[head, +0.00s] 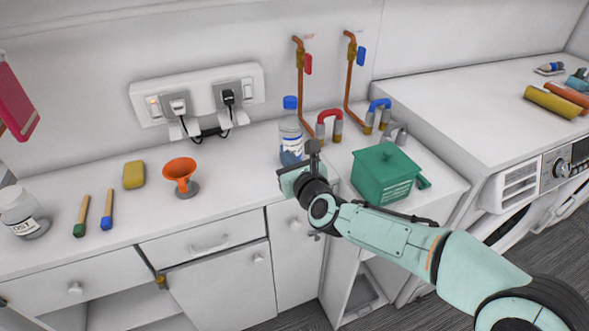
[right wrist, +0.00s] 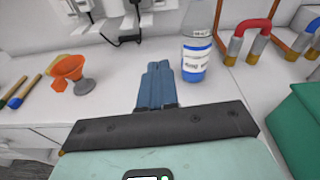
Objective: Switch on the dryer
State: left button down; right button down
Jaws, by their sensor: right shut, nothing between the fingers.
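A white front-loading machine with a control panel and round knob (head: 560,167) stands at the right edge of the head view. Its drawer front (head: 517,187) and part of a dark round door show below; the rest is cut off. I cannot tell whether this is the dryer. My left gripper is in neither view.
The bottle (head: 291,135), a green box (head: 384,172) and pipes with red and blue handles (head: 303,85) stand near my right arm. An orange funnel (head: 180,172) and a wall socket panel (head: 197,95) are left. A yellow roll (head: 552,102) lies on the machine top.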

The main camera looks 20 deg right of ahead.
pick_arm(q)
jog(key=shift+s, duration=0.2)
pick_arm(e)
jog(key=shift+s+f, duration=0.15)
jog(key=shift+s, duration=0.05)
jog(key=shift+w, duration=0.1)
